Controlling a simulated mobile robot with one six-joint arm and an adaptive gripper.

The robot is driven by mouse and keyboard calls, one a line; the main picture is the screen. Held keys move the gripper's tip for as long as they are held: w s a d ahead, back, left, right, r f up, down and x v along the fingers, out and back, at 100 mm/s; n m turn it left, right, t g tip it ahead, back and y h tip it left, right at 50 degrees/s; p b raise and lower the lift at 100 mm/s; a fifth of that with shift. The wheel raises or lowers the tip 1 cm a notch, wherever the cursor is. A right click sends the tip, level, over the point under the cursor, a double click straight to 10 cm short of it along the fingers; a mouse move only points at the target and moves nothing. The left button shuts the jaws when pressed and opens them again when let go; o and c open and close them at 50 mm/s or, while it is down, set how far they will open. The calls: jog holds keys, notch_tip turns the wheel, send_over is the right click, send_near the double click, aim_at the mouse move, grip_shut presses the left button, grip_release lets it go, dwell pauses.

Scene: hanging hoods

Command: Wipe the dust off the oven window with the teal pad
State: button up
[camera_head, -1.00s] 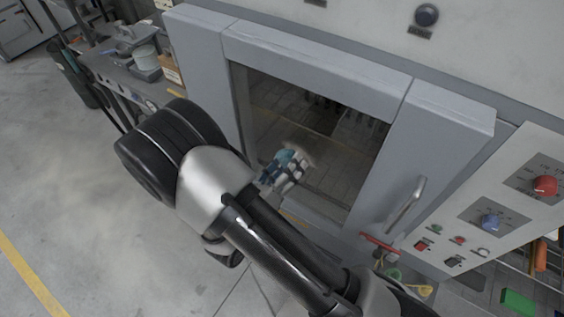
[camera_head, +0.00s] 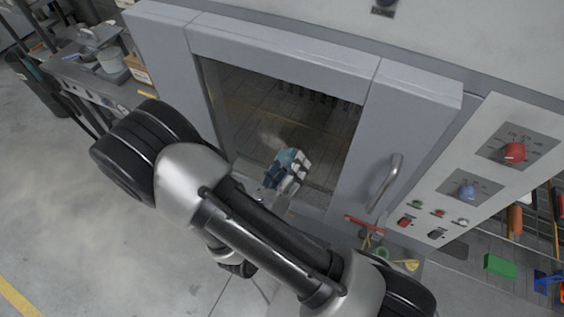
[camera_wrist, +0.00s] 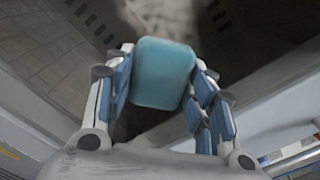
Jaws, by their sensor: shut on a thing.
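The teal pad (camera_wrist: 162,78) is a rounded block between the fingers of my gripper (camera_wrist: 163,92) in the wrist view. In the head view a bit of the pad (camera_head: 284,158) shows beside my gripper (camera_head: 288,170), which is shut on it. The gripper is in front of the lower part of the oven window (camera_head: 320,130). A pale brownish dust smudge (camera_head: 268,138) lies on the glass, up and left of the gripper. A grey dusty patch (camera_wrist: 185,22) shows beyond the pad in the wrist view. I cannot tell whether the pad touches the glass.
A grey door frame (camera_head: 285,58) surrounds the window, with a metal handle (camera_head: 384,183) at its right. A control panel (camera_head: 480,165) with red and blue knobs is farther right. A shelf (camera_head: 95,75) with containers stands at the left. Open floor lies at lower left.

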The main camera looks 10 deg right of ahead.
aim_at(310, 151)
jog(key=shift+s+d+r+p, duration=0.85)
jog(key=shift+s+d+r, duration=0.4)
jog(key=shift+d, duration=0.2)
jog(key=shift+w+a+f+p, duration=0.1)
jog(key=shift+w+a+p, duration=0.05)
jog(key=shift+w+a, duration=1.45)
jog(key=shift+w+a+r+p, duration=0.1)
jog(key=shift+w+a+p, duration=0.1)
jog(key=shift+w+a, duration=1.4)
jog(key=shift+w+a+f+p, duration=0.15)
jog(key=shift+w+a, duration=0.9)
jog(key=shift+a, duration=1.1)
jog(key=shift+r+p, duration=0.95)
jog(key=shift+r, duration=0.35)
jog(key=shift+s+d+f, duration=0.1)
jog(key=shift+s+d, duration=1.3)
jog(key=shift+d, duration=0.4)
jog(key=shift+s+d+r, duration=0.1)
jog(key=shift+s+d, duration=1.3)
jog(key=shift+d, duration=0.35)
jog(key=shift+s+d+f, duration=0.1)
jog(key=shift+s+d, duration=1.3)
jog(key=shift+d, duration=0.4)
jog(key=shift+v, duration=3)
